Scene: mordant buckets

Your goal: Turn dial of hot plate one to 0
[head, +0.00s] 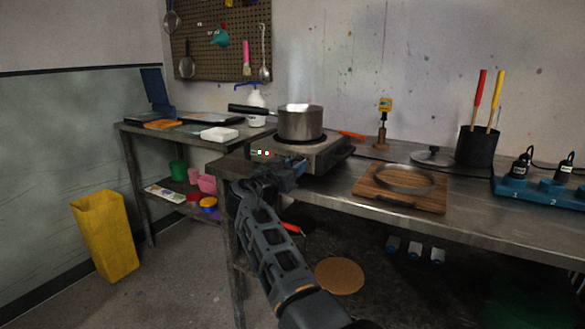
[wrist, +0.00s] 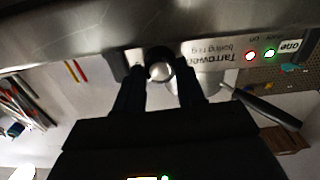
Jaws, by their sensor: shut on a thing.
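Hot plate one (head: 325,153) is a steel boiling ring on the metal bench, with a steaming pot (head: 300,123) on top. In the wrist view its front panel (wrist: 215,58) appears upside down, with lettering, a lit red lamp, a lit green lamp and a "one" label (wrist: 291,46). In the head view my gripper (head: 290,174) is at the plate's front and hides the dial. I cannot read the dial's setting.
The pot's long dark handle (head: 252,110) points left. A wooden board with a metal ring (head: 403,180) lies right of the plate. A black holder (head: 477,147) with red and yellow handles stands further right.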

